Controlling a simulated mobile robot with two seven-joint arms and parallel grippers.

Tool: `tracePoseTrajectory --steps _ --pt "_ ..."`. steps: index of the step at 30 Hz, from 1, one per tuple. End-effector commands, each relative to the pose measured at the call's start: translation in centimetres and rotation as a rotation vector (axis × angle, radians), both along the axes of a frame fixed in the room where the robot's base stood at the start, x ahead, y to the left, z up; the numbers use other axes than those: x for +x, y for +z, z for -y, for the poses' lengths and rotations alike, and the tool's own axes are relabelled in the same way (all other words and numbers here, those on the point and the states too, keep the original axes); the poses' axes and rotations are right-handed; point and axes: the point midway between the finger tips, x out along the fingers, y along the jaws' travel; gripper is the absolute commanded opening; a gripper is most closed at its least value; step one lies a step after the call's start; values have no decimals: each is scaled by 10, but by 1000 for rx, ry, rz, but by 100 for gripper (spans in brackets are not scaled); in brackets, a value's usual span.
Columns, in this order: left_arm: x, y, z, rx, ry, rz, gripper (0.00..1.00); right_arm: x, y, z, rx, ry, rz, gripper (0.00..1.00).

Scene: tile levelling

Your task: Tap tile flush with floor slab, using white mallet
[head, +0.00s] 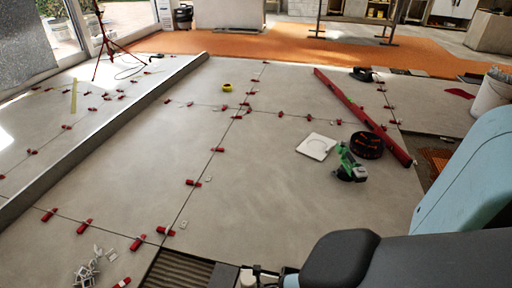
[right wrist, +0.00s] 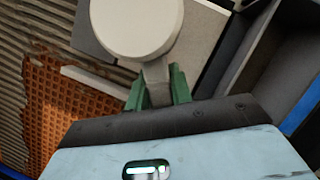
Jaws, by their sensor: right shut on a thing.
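In the right wrist view the white mallet (right wrist: 137,24) shows its round pale head, with a short stretch of handle below it. My right gripper (right wrist: 160,88) has green fingers shut on that handle. Behind the head lie a grey slab piece (right wrist: 92,40) and a paler flat piece (right wrist: 202,38); I cannot tell which is the tile to be levelled. In the head view the floor slab (head: 270,190) spreads across the middle, with red clips along its joints. A small pale part at the bottom edge is cut off and unclear. My left gripper is not in view.
A ribbed dark bed (head: 180,272) shows at the bottom. Loose white clips (head: 88,268) lie to its left. A green tool (head: 349,166), a white square plate (head: 317,146), a black coil (head: 367,145) and a long red bar (head: 350,107) lie on the slabs. An orange mesh (right wrist: 62,112) is near the mallet.

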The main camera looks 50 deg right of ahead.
Motion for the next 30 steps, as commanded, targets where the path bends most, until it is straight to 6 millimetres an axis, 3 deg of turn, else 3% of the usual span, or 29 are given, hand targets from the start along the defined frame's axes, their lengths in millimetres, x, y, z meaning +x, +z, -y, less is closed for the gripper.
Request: tracePoseTrajectory --steps 5,15,22,30 --pt "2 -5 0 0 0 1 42 0 -5 0 0 0 0 0" --pt "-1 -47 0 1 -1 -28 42 0 -60 0 0 1 -2 0" --pt "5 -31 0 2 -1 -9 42 1 -41 0 0 -1 2 0" --pt "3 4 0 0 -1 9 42 2 -4 0 -1 1 4 0"
